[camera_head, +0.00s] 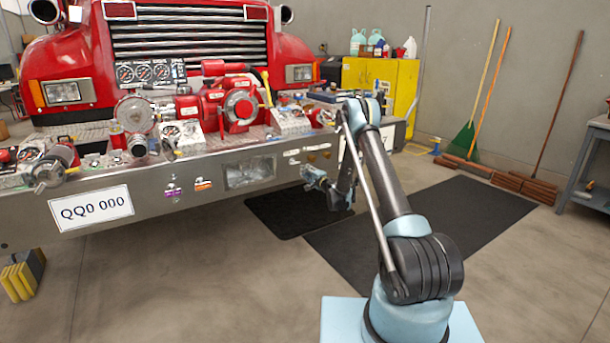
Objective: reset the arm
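My arm (390,180) rises from its light blue base at the lower right. It bends at a high elbow and comes down toward the truck's bumper. My gripper (312,175) is small in view, in front of the bumper's face, right of the recessed panel, and points left. Whether it touches the bumper, and whether its fingers are open or shut, I cannot tell. I see nothing clearly held in it.
The red fire truck's metal bumper (140,216) carries a red pump (232,105), gauges and valves. Black mats (420,222) lie on the floor. A yellow cabinet (385,85), leaning brooms (485,90) and a workbench (590,165) stand farther off. Open floor lies in front.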

